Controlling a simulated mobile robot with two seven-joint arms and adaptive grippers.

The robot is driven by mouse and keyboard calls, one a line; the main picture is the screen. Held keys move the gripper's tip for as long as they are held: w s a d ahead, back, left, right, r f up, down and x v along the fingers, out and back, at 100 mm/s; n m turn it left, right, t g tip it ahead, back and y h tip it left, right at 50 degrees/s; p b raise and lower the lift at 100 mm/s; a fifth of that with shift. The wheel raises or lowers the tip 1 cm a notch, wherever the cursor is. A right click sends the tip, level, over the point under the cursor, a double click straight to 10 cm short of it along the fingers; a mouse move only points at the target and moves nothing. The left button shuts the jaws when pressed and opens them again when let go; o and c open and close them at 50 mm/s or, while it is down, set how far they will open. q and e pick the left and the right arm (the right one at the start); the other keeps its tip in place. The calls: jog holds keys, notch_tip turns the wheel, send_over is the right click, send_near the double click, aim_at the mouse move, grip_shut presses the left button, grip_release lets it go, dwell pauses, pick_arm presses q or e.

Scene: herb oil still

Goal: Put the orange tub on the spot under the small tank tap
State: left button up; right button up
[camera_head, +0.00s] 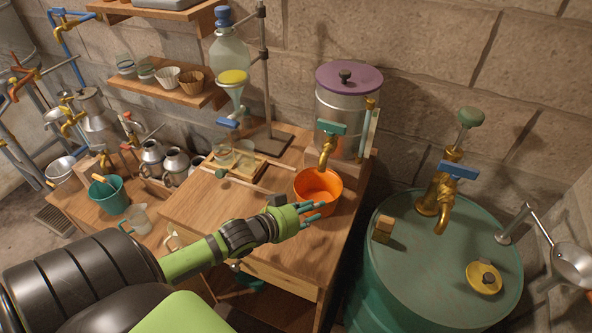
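The orange tub (327,204) stands upright on the wooden bench, near its front right part. It sits below the brass tap (327,152) with a green handle on the small metal tank (340,112) with a purple lid. The spot under the tap is not visible; the tub covers that area. My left gripper (316,212) reaches in from the left, just in front of the tub. Its teal fingers look apart, with nothing seen between them; whether they touch the tub's wall cannot be told. My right gripper is out of view.
A large green drum (440,265) with a brass tap stands at the right. A wooden tray (237,163) with glass jars lies behind left of the tub. A teal bucket (109,195) stands at the left. Bare bench (200,205) lies left of the tub.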

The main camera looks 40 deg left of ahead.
pick_arm(q)
jog(key=shift+v, duration=3)
